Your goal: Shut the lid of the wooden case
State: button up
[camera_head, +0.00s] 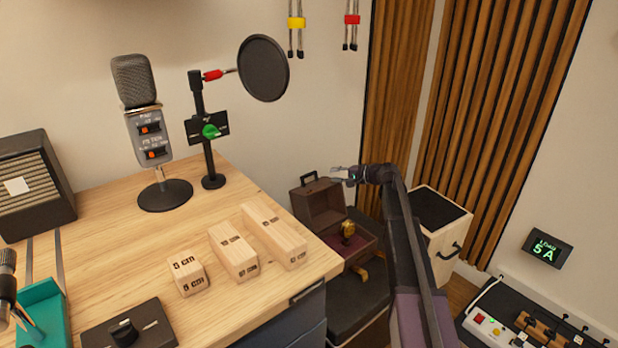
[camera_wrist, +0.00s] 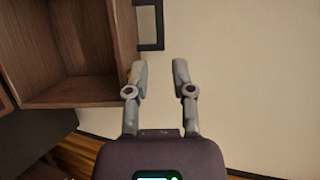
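The wooden case (camera_head: 366,243) is dark brown and sits low, behind the right end of the desk. Its lid (camera_head: 318,206) stands raised and open, with a dark handle on its top edge. A reddish lining and a brass-coloured object show inside the case. My gripper (camera_head: 341,174) is by the lid's upper right corner in the head view. In the wrist view the lid's hollow inside (camera_wrist: 75,45) fills the left. My gripper (camera_wrist: 160,72) is open and empty there, its left finger overlapping the lid's edge; I cannot tell whether they touch.
The wooden desk (camera_head: 110,250) holds a microphone (camera_head: 135,85), a pop filter (camera_head: 264,68) and several labelled wooden blocks (camera_head: 273,235). A light wooden box with a dark top (camera_head: 440,212) stands right of the case, partly behind my arm. Slatted wall panels (camera_head: 495,110) rise behind.

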aim_at(310, 175)
jog(key=b+x, duration=0.3)
jog(key=x, duration=0.8)
jog(key=shift+a+f, duration=0.1)
jog(key=shift+a, duration=0.1)
jog(key=shift+c, duration=0.2)
grip_shut()
